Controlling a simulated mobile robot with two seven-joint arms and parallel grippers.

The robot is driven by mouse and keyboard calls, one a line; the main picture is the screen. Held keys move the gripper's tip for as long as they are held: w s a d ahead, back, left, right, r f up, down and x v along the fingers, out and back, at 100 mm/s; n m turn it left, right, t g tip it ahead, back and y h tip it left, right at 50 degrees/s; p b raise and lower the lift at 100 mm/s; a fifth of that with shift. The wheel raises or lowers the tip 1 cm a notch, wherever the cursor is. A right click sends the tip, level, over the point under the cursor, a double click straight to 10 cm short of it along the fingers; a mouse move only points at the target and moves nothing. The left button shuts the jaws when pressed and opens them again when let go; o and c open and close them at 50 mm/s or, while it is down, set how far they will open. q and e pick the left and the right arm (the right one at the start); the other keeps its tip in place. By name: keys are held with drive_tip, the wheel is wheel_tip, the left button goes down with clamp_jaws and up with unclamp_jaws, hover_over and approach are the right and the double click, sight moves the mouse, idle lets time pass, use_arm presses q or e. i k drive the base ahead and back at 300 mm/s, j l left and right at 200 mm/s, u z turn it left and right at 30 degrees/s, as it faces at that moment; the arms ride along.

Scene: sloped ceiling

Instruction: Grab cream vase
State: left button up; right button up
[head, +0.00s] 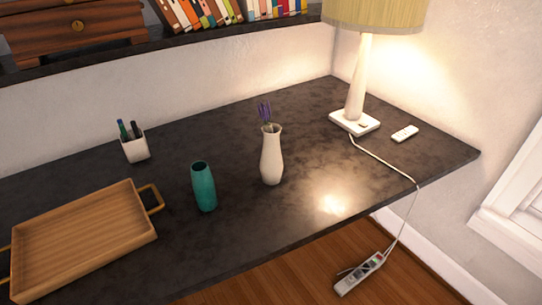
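The cream vase (271,158) stands upright on the dark desk, near the middle of the head view. Neither my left gripper nor my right gripper shows in the head view.
A wooden tray (82,236) with handles lies at the left. A white pen cup (135,148) stands behind it. A lamp (354,90) and a small white remote (405,133) are at the right. The lamp's cord hangs over the desk's front edge to a power strip (360,273).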

sight(272, 165)
drive_tip(key=l+u, duration=0.15)
drive_tip(key=u, duration=0.9)
drive_tip(key=l+u, duration=0.4)
drive_tip(key=k+l+u, duration=0.1)
drive_tip(key=l+u, duration=0.35)
drive_tip(key=k+l, duration=0.15)
drive_tip(key=l, duration=0.2)
drive_tip(key=k+l+u, duration=0.15)
drive_tip(key=l, duration=0.2)
drive_tip(key=k+l, duration=0.15)
drive_tip(key=l, duration=0.15)
drive_tip(key=k+l+u, duration=0.15)
drive_tip(key=l, duration=0.2)
